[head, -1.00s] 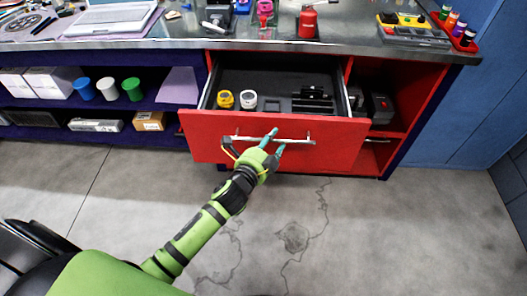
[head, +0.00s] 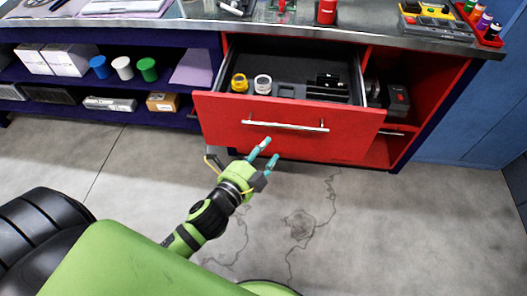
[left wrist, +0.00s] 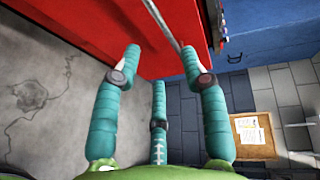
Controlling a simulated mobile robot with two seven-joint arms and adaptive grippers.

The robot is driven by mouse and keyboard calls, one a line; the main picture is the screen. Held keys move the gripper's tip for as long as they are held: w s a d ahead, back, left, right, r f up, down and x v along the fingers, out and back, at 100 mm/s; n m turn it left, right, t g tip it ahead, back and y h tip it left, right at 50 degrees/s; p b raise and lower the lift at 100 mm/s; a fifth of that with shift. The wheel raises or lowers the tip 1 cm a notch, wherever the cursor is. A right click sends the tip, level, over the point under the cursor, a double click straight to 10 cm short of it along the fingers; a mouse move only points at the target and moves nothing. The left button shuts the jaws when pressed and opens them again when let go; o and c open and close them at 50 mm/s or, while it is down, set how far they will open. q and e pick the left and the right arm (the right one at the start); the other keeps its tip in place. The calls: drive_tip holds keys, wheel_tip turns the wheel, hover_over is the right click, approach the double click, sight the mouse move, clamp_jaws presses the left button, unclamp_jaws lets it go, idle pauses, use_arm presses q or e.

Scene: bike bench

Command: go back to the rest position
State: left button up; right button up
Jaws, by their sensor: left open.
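My left gripper (head: 267,156) is open and empty, in front of and below the red drawer (head: 222,116) in the head view. The drawer is pulled out, and its silver handle (head: 285,126) is free, above and apart from my fingertips. In the left wrist view, my spread teal fingers (left wrist: 165,62) point toward the red drawer front (left wrist: 165,15), with the handle (left wrist: 160,20) beyond them. My right gripper is in neither view.
The drawer holds a yellow roll (head: 239,83), a white roll (head: 262,84) and dark parts (head: 328,86). The bench top (head: 300,30) carries tools above it. Shelves with boxes (head: 70,59) and cups (head: 123,68) stand at left. The concrete floor (head: 330,235) is clear.

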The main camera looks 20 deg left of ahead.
use_arm(q)
drive_tip(key=s+a+f+n+g+y, duration=0.1)
drive_tip(key=s+f+n+g, duration=0.25)
drive_tip(key=f, duration=0.65)
drive_tip(key=s+a+f+n+g, duration=0.15)
drive_tip(key=s+f, duration=0.25)
drive_tip(key=f, duration=0.6)
drive_tip(key=s+a+f+n+g+y, duration=0.1)
drive_tip(key=s+f+n+g, duration=0.2)
drive_tip(key=f, duration=0.8)
drive_tip(key=s+f+n+g, duration=0.2)
drive_tip(key=s+f, duration=0.2)
drive_tip(key=s, duration=0.4)
drive_tip(key=s+a+f+n+g, duration=0.1)
drive_tip(key=s+f+n+g, duration=0.1)
drive_tip(key=s+f, duration=0.3)
drive_tip(key=s+f+n+g, duration=0.2)
drive_tip(key=s+f+n, duration=0.2)
drive_tip(key=s, duration=0.8)
drive_tip(key=shift+a+f+g, duration=0.2)
drive_tip(key=shift+f+g, duration=0.2)
drive_tip(key=shift+f, duration=0.35)
drive_tip(key=shift+s, duration=0.1)
